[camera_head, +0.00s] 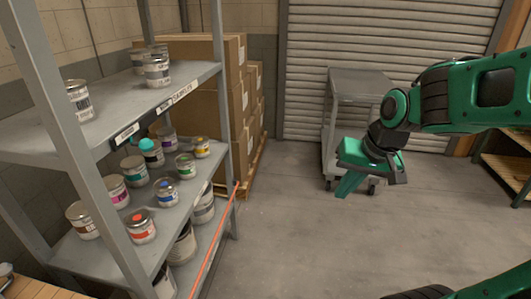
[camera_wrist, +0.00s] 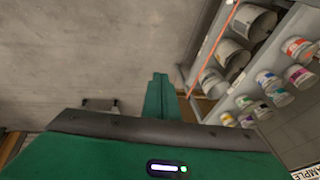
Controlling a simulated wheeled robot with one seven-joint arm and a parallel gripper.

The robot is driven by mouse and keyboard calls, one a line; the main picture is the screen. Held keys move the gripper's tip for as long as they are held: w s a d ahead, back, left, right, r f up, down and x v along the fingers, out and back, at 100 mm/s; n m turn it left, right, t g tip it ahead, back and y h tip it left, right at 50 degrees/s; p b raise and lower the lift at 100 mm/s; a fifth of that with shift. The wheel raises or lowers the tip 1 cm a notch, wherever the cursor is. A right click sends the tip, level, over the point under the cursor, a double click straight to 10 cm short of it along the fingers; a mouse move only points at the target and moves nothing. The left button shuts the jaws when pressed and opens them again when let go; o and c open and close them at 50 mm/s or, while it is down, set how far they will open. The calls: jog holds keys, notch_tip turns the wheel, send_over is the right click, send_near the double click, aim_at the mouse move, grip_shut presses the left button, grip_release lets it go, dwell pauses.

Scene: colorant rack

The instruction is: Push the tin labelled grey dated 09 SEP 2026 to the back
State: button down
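Several tins stand on a grey metal shelf rack at the left of the head view. On the upper shelf, one white-labelled tin (camera_head: 78,101) stands near the left post, and a tin with a grey band (camera_head: 157,70) stands farther along with others behind it. No date is readable, so I cannot tell which tin is grey dated 09 SEP 2026. My green gripper (camera_head: 347,187) hangs over the open floor, right of the rack and apart from every tin. In the wrist view its fingers (camera_wrist: 160,80) are together, with nothing between them.
The middle shelf (camera_head: 215,158) holds several tins with coloured lids, and larger tins stand below. An orange strip (camera_head: 215,240) runs along the rack's lower front. Stacked cardboard boxes (camera_head: 240,110) and a grey cart (camera_head: 360,85) stand behind. The floor (camera_head: 290,235) between is clear.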

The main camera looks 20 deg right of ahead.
jog(key=s+d+m+g, duration=0.1)
jog(key=s+d+g, duration=0.1)
jog(key=s, duration=0.5)
jog(key=s+d+f+g, duration=0.1)
jog(key=s+d+g, duration=0.1)
jog(key=s+d, duration=0.3)
jog(key=s, duration=0.3)
jog(key=shift+s+f+m+h, duration=0.25)
jog(key=shift+f+m+h, duration=0.05)
jog(key=shift+m+h, duration=0.1)
